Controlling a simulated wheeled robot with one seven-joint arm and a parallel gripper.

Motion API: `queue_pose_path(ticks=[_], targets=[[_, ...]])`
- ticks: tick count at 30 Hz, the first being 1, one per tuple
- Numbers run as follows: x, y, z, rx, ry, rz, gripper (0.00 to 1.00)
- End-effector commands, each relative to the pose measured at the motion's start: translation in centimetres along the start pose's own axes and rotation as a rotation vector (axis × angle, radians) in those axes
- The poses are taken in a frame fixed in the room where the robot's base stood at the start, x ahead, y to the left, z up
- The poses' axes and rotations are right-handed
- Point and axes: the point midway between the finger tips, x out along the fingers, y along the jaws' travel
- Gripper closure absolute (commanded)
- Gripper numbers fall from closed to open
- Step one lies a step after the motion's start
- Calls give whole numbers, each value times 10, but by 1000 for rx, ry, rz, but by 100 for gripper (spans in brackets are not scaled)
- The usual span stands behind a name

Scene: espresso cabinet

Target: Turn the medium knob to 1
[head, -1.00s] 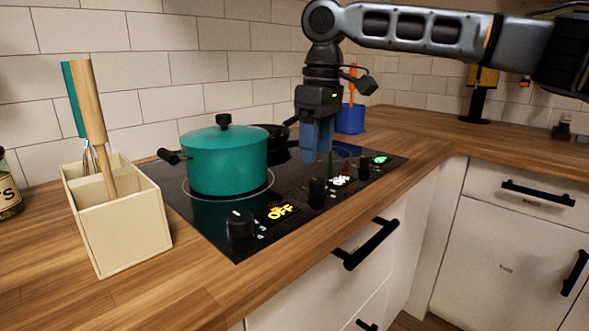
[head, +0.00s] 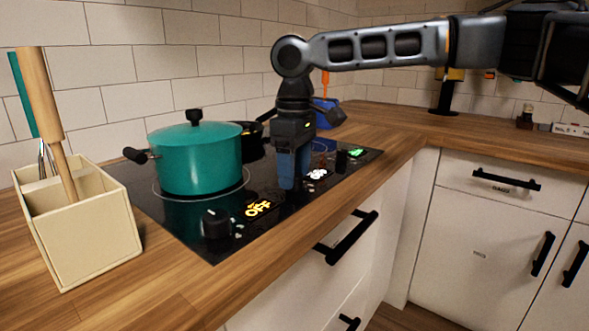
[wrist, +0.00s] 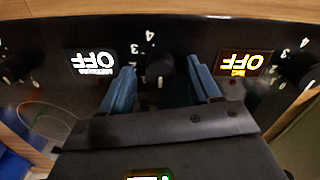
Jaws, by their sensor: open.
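The medium knob (wrist: 159,70) is a small black knob at the front of the black cooktop (head: 205,249). Beside it the white display (wrist: 95,64) reads OFF; it also shows in the head view (head: 317,174). My gripper (wrist: 162,82) is open, with one blue finger on each side of the medium knob. I cannot tell whether either finger touches it. In the head view my gripper (head: 288,183) points down and hides the medium knob.
The big knob (head: 215,222) with a yellow OFF display (head: 258,208) and another knob (head: 342,160) with a green display flank it. A teal pot (head: 197,160) stands behind, left of my gripper. A cream utensil box (head: 90,244) stands at the left.

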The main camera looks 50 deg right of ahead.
Motion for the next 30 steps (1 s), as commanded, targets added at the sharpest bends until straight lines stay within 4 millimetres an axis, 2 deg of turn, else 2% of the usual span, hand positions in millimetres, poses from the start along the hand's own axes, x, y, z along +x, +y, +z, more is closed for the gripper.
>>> queue_pose_path(ticks=[4, 21, 30], targets=[[0, 0, 0, 0, 0, 0, 39], [-1, 0, 0, 0, 1, 0, 93], [-3, 0, 0, 39, 2, -2, 94]])
